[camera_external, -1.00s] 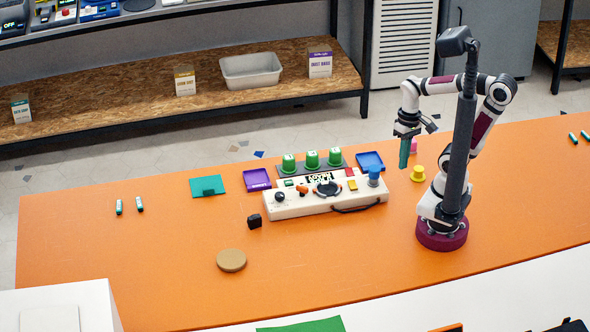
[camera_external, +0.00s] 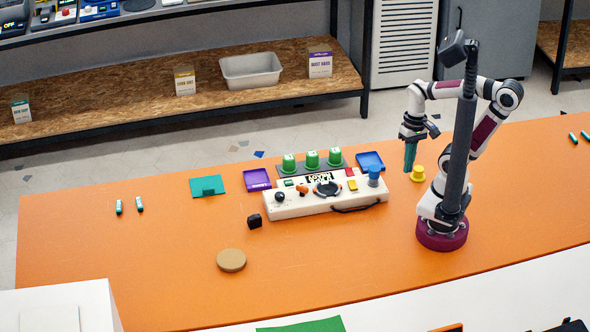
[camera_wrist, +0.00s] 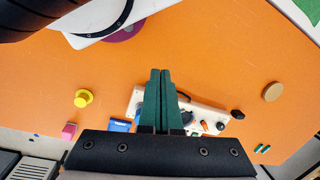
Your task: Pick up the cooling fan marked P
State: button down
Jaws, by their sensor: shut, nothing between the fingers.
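I cannot pick out a cooling fan, and no letter P is legible. Three green pieces (camera_external: 311,159) with small unreadable white marks on top stand in a row on a dark strip behind the white panel. My gripper (camera_external: 409,169) points down over the right part of the orange table, left of a yellow knob-like piece (camera_external: 417,174). Its green fingers (camera_wrist: 160,72) are pressed together with nothing between them in the wrist view. A pink block (camera_wrist: 69,131) shows in the wrist view but is hidden in the external view.
The white control panel (camera_external: 325,209) lies mid-table, with a purple tray (camera_external: 256,179) and a blue tray (camera_external: 370,160) near it. A teal plate (camera_external: 208,186), a black block (camera_external: 254,221) and a tan disc (camera_external: 231,260) lie further left. The front middle of the table is clear.

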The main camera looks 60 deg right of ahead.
dwell(0.3)
jog(key=c, duration=0.6)
grip_release()
jog(key=shift+o, duration=0.2)
jog(key=w+a+f+n+t+h, duration=0.1)
jog(key=w+a+n+h, duration=0.25)
jog(key=w+n, duration=0.6)
jog(key=w+a+f+n+h, duration=0.1)
jog(key=w+a+n+h, duration=0.1)
jog(key=w+n+h, duration=0.55)
jog(key=n+t+y, duration=0.2)
jog(key=n+t, duration=0.7)
jog(key=n, duration=0.9)
send_near(256, 220)
jog(key=x, duration=1.1)
jog(key=shift+w, duration=0.1)
